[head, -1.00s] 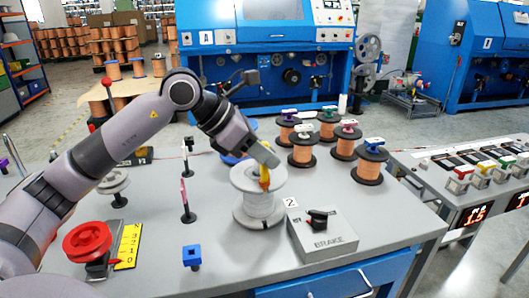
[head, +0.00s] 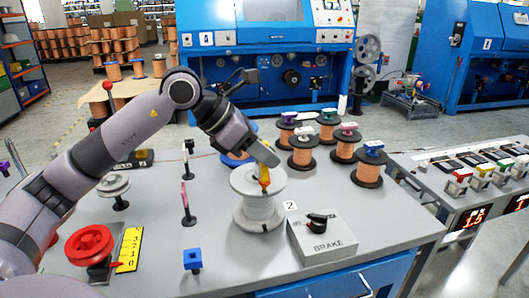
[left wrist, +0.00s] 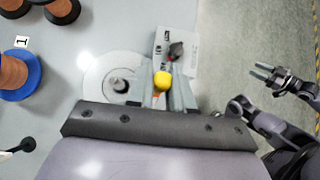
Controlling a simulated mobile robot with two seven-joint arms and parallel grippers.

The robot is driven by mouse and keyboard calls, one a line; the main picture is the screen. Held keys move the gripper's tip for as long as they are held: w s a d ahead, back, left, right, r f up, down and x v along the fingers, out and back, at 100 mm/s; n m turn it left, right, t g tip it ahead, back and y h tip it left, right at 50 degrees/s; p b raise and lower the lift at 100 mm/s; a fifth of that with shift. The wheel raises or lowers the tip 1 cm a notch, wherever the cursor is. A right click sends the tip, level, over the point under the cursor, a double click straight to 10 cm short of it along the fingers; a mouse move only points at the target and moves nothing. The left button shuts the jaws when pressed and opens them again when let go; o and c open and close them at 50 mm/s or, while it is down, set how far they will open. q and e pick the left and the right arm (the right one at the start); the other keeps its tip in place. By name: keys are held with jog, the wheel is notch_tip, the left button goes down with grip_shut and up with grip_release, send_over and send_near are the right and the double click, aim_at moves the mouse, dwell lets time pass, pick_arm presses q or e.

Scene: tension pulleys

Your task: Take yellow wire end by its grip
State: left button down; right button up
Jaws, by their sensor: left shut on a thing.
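The yellow grip of the wire end (head: 265,179) stands upright in front of the upper part of the pale spool (head: 259,207). My left gripper (head: 265,163) comes down onto the grip from above and is shut on it. In the left wrist view the yellow grip (left wrist: 162,81) shows between the fingers, with an orange part below it. The wire itself is too fine to make out. My right gripper (left wrist: 264,72) shows only in the left wrist view, at the right over the floor, its fingers apart and empty.
The brake box (head: 322,238) with its black knob stands just right of the pale spool. Copper spools (head: 303,150) stand behind it. A blue block (head: 192,259), a thin post (head: 186,205) and a red wheel (head: 89,244) stand left. The bench front centre is clear.

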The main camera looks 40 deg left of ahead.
pick_arm(q)
jog(key=shift+r, duration=0.25)
jog(key=shift+r+p, duration=0.5)
jog(key=shift+p, duration=0.1)
jog(key=shift+r, duration=0.25)
dwell(0.3)
jog(key=shift+r+p, duration=0.35)
jog(key=shift+p, duration=0.15)
jog(key=shift+r, duration=0.1)
